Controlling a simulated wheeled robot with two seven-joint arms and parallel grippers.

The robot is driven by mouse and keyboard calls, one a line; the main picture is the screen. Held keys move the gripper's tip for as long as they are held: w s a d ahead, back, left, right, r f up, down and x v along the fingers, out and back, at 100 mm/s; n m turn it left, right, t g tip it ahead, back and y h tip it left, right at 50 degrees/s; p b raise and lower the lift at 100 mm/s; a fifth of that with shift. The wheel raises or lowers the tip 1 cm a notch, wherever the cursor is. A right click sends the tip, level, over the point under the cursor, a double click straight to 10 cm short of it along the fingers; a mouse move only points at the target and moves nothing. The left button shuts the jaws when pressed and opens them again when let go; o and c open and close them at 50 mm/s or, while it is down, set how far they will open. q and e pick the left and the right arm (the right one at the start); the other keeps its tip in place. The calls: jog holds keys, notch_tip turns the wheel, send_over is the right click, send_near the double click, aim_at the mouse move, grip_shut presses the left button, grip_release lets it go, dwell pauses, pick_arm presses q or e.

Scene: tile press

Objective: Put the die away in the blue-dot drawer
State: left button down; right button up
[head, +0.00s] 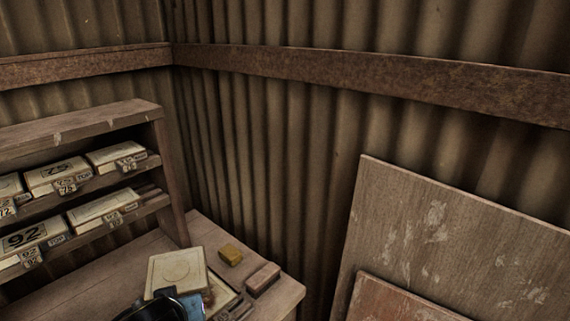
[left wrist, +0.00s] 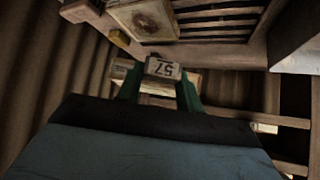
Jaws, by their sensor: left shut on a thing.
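In the left wrist view, the green fingers of my left gripper (left wrist: 160,92) are shut on a small pale block marked 57 (left wrist: 164,69), which I take to be the die. The number reads upside down there. In the head view a dark, glossy part, probably my left arm or gripper, covers the bench at the bottom edge, and I cannot make out the die there. No blue dot shows clearly in either view, so I cannot tell which drawer bears it. My right gripper is in neither view.
A wooden rack (head: 85,113) at the left holds several numbered boxes, one marked 92 (head: 30,238). On the bench (head: 285,297) lie a cream square plate (head: 175,270), a yellow block (head: 231,254) and a reddish block (head: 263,279). Boards (head: 450,240) lean against the corrugated wall at the right.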

pick_arm(q)
jog(key=shift+d+r+m+h+b, duration=0.25)
jog(key=shift+r+m+h, duration=0.6)
jog(key=shift+r, duration=0.4)
jog(key=shift+d+r+m+h+b, duration=0.1)
jog(key=shift+r+m+h+b, duration=0.1)
jog(key=shift+r+m+h, duration=0.7)
jog(key=shift+r+y, duration=0.25)
jog(key=shift+r, duration=0.1)
